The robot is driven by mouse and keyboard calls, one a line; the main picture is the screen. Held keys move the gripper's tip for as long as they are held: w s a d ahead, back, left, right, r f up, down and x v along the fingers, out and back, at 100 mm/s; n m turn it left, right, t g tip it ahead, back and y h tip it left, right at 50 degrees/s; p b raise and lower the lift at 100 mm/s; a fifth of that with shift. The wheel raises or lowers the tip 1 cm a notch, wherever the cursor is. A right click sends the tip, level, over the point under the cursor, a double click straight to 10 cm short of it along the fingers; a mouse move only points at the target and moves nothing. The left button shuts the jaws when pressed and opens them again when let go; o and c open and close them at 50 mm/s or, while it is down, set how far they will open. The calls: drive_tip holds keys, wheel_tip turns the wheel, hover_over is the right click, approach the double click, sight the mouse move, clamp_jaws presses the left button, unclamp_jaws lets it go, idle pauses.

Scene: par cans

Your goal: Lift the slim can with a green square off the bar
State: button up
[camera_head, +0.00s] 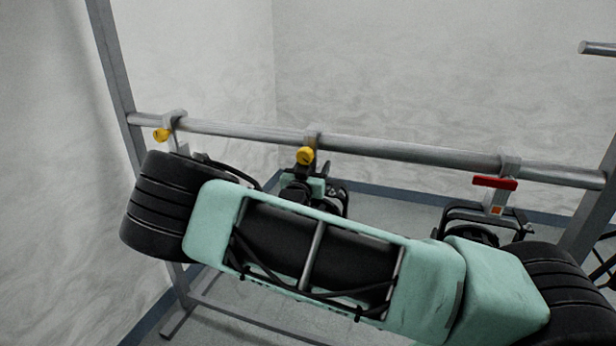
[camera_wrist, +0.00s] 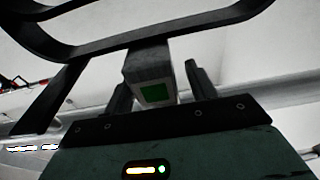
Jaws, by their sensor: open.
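The green square (camera_wrist: 153,92) is on the end of a grey block (camera_wrist: 148,65) in the wrist view, below a dark curved yoke (camera_wrist: 190,24). My gripper (camera_wrist: 157,76) is open, with one dark finger on each side of the block. I cannot tell whether either finger touches it. In the head view, my gripper (camera_head: 304,172) appears by the middle clamp with a yellow knob (camera_head: 305,155), under the bar (camera_head: 400,150). My arm hides most of the can hanging there, and the green square does not show in that view.
Another clamp with a yellow knob (camera_head: 161,135) is on the bar at left, its can mostly hidden. At right hangs a black can (camera_head: 475,232) with a red handle (camera_head: 495,183) and an orange square (camera_head: 496,211). Grey uprights (camera_head: 112,70) hold the bar.

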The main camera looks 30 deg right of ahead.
clamp_jaws()
drive_tip(key=shift+w+d+r, duration=0.1)
drive_tip(key=shift+r, duration=0.1)
